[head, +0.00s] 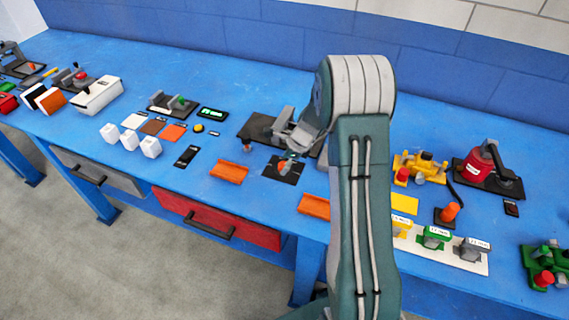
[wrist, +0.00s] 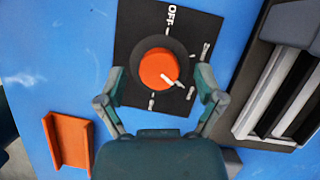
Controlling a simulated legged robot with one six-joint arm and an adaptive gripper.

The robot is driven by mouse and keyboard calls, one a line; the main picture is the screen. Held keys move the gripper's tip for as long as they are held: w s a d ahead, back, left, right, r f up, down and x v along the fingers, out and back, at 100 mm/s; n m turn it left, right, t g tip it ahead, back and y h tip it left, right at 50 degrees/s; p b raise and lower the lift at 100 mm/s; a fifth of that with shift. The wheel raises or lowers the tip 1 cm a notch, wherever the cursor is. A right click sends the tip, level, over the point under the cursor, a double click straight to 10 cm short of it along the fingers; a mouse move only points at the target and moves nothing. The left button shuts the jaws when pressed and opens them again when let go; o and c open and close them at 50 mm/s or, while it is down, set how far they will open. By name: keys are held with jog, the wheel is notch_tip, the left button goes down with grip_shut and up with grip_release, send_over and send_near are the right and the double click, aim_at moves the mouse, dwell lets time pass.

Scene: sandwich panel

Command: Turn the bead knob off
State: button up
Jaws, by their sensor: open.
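The bead knob (wrist: 158,70) is a round orange knob with a white pointer line, on a black plate (wrist: 135,30). In the wrist view its pointer is aimed down and to the right, while the white "OFF" label is at the top of the plate. My gripper (wrist: 162,82) is open, with a finger on each side of the knob. I cannot tell whether the fingers touch it. In the head view the knob (head: 283,167) is partly hidden by my gripper (head: 287,158).
An orange bracket (head: 229,172) lies left of the plate and another (head: 314,206) to its right. A dark grey fixture with rails (wrist: 280,95) stands close to the right in the wrist view. A red drawer (head: 215,217) is below the blue table.

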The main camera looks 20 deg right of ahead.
jog(key=shift+w+a+f, duration=0.1)
jog(key=shift+f, duration=0.15)
jog(key=c, duration=1.2)
jog(key=shift+o, duration=0.2)
